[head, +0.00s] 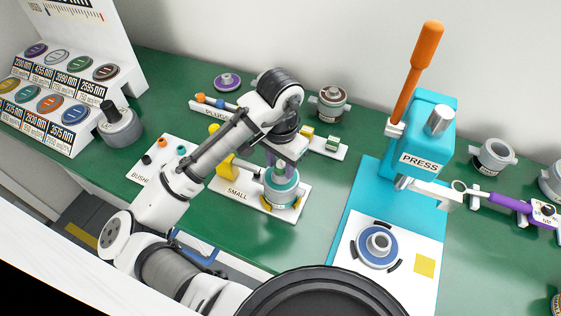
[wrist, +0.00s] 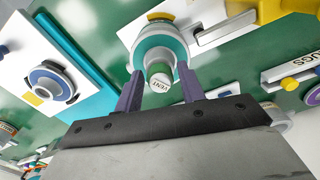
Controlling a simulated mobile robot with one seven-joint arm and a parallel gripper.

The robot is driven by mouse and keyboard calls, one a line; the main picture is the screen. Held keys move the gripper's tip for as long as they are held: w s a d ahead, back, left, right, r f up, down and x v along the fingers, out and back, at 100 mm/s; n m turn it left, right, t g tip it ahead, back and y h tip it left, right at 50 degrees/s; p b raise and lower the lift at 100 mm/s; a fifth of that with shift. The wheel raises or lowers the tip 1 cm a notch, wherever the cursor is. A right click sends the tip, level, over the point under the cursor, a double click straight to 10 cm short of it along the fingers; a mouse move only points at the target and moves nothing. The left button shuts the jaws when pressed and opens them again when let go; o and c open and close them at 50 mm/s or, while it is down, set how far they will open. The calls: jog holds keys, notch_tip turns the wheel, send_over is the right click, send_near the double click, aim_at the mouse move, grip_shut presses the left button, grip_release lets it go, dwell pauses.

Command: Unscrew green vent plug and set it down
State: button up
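The vent plug (wrist: 160,81) shows in the wrist view as a short cylinder with a pale face marked VENT and a green side. It stands in the middle of a grey part with a teal ring (wrist: 178,43). In the head view that part (head: 282,197) sits on the white SMALL plate (head: 235,194), and the plug is mostly hidden by my gripper. My gripper (head: 280,166) points down over it. In the wrist view its two purple fingers (wrist: 160,86) stand apart, one on each side of the plug, with visible gaps.
A turquoise press (head: 425,130) with an orange lever stands right, a blue-ringed part (head: 380,243) on its base. The PLUGS tray (head: 210,107) lies behind my arm, the BUSHI-marked plate (head: 145,176) to the left. Green bench is free between the SMALL plate and press.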

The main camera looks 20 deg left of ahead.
jog(key=c, duration=0.5)
jog(key=shift+n, duration=0.9)
jog(key=shift+c, duration=0.2)
jog(key=shift+n, duration=0.8)
jog(key=shift+n, duration=0.9)
